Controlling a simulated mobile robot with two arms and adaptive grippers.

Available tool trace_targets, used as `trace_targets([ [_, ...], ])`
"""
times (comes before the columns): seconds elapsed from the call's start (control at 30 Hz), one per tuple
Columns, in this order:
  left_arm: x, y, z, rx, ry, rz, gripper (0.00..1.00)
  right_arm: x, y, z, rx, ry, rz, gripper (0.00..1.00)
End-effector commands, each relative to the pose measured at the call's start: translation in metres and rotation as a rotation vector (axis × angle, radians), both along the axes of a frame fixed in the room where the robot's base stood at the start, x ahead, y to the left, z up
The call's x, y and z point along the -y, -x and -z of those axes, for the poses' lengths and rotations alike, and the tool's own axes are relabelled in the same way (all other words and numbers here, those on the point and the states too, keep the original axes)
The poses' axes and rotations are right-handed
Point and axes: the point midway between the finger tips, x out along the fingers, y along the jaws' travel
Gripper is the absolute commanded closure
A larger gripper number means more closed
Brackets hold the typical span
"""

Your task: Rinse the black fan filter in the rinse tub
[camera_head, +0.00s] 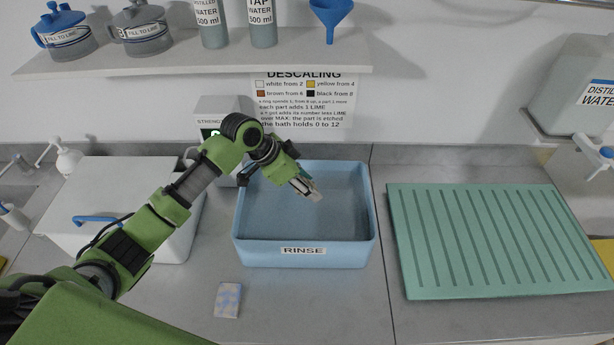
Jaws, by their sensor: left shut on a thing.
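The rinse tub (302,258) is a blue open basin labelled RINSE, in the middle of the counter in the head view. My left gripper (311,191) reaches in from the left and points down over the tub's opening. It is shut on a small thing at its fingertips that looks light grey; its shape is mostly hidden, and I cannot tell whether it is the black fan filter. I cannot tell whether the fingertips are below the rim. No black filter shows clearly elsewhere. My right gripper is not in view.
A green ribbed mat (490,240) lies right of the tub. A white box with a blue handle (110,200) stands left. A patterned sponge-like block (228,299) lies in front. A shelf (190,66) with bottles and a blue funnel (330,14) hangs above. A descaling sign (304,100) is behind.

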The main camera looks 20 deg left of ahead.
Motion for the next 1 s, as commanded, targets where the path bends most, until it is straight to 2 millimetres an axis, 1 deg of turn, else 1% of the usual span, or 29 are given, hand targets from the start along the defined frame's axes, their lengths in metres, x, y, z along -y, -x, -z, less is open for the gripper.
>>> trace_targets([
  [0.03, 0.000, 0.001, 0.006, -0.003, 0.000, -0.001, 0.75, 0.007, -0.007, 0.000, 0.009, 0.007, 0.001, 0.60],
  [0.1, 0.000, 0.001, 0.015, -0.003, 0.000, -0.001, 0.75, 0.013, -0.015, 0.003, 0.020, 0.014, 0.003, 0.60],
  [0.23, -0.001, 0.001, 0.028, -0.002, -0.001, -0.001, 0.75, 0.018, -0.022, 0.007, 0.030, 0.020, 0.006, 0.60],
  [0.33, -0.001, 0.001, 0.038, -0.002, -0.001, -0.002, 0.75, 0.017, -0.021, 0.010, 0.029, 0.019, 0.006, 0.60],
  [0.4, -0.001, 0.000, 0.048, 0.000, -0.001, -0.001, 0.75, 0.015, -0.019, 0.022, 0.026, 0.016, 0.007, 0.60],
  [0.7, -0.001, 0.000, 0.078, 0.000, -0.001, -0.001, 0.75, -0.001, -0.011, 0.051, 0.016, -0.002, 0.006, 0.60],
  [1.0, -0.001, 0.001, 0.106, 0.000, -0.001, -0.001, 0.75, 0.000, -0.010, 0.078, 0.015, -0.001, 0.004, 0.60],
])
